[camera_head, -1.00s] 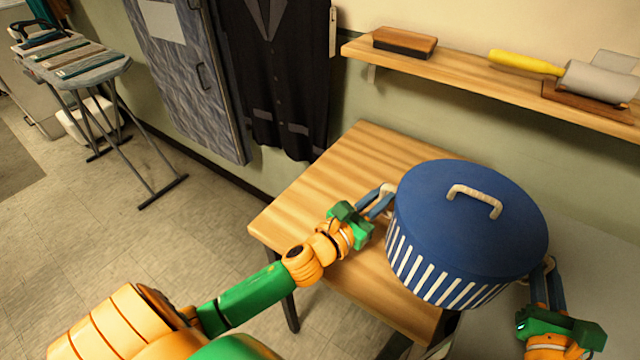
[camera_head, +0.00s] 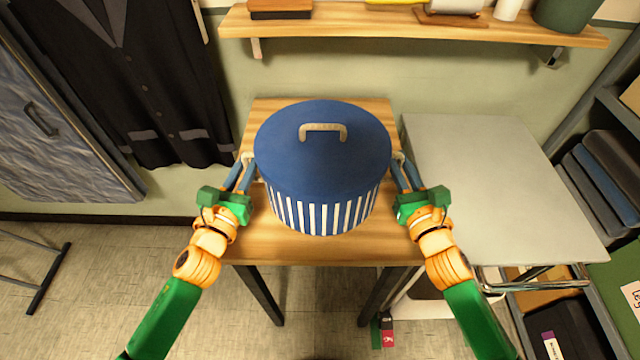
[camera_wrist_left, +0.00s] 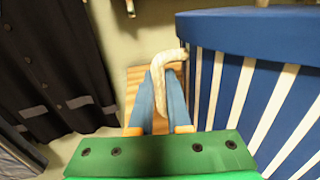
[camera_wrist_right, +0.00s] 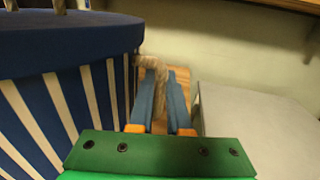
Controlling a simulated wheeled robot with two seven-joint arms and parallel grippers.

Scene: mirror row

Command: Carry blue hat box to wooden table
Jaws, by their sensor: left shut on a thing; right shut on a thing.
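The blue hat box (camera_head: 322,165) has a plain blue lid with a pale handle on top and white-striped sides. It is upright over the wooden table (camera_head: 290,248); I cannot tell whether its base touches the top. My left gripper (camera_head: 246,164) is shut on the pale side handle at the box's left, which also shows in the left wrist view (camera_wrist_left: 170,80). My right gripper (camera_head: 402,164) is shut on the side handle at the box's right, seen in the right wrist view (camera_wrist_right: 152,68). The box hides the middle of the tabletop.
A grey table (camera_head: 490,180) stands close on the right. A wooden shelf (camera_head: 400,27) with several items runs along the wall behind. A dark jacket (camera_head: 130,80) hangs at the left. A shelving unit (camera_head: 610,160) stands at the far right. Bare tabletop shows in front of the box.

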